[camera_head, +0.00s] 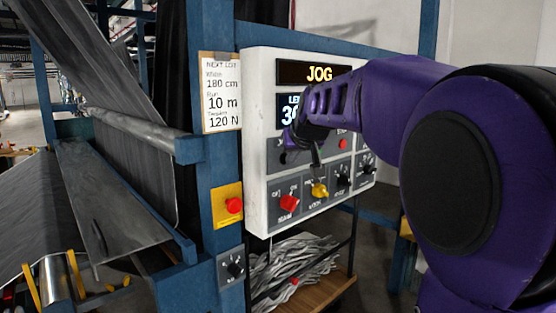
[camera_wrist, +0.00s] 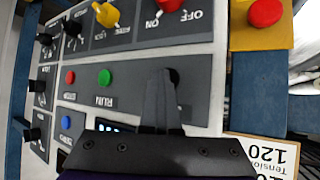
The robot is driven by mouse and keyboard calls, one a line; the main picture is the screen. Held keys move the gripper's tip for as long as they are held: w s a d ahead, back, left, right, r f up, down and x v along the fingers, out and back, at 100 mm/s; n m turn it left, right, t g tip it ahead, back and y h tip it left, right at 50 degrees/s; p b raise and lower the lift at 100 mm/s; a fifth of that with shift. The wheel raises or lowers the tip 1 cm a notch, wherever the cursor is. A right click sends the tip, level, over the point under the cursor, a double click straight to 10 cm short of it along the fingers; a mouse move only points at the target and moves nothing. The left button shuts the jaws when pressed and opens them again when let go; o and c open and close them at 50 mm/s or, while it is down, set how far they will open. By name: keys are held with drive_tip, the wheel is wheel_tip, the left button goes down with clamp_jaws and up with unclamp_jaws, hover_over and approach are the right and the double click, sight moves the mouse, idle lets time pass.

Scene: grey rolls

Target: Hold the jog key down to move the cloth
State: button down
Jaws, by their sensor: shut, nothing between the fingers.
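The control panel (camera_head: 258,110) is a white box on a blue post in the head view. Its top display (camera_head: 320,73) reads JOG in yellow. My gripper (camera_head: 288,143) is at the panel's left part. In the wrist view, which sees the panel upside down, my shut gripper (camera_wrist: 163,78) is empty. Its fingertips overlap a round black key (camera_wrist: 174,76) beside the green RUN button (camera_wrist: 104,77). That key's label and much of its face are hidden. I cannot tell whether it is pressed. The grey cloth (camera_head: 135,165) hangs over a roller at left.
A red STOP button (camera_wrist: 70,77), a blue button (camera_wrist: 66,122), a red OFF/ON knob (camera_wrist: 168,5) and a yellow knob (camera_wrist: 106,14) stand close by. A red stop button on a yellow plate (camera_head: 228,207) and a paper note (camera_head: 221,95) are on the post.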

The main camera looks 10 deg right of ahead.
idle(0.5)
drive_tip(key=shift+s+d+b, duration=0.5)
drive_tip(key=shift+s, duration=0.15)
drive_tip(key=shift+s+d+b, duration=0.7)
drive_tip(key=shift+s+d, duration=0.05)
drive_tip(key=shift+s, duration=0.3)
drive_tip(key=shift+s+d+b, duration=0.65)
drive_tip(key=shift+s+d, duration=0.1)
drive_tip(key=shift+s, duration=0.25)
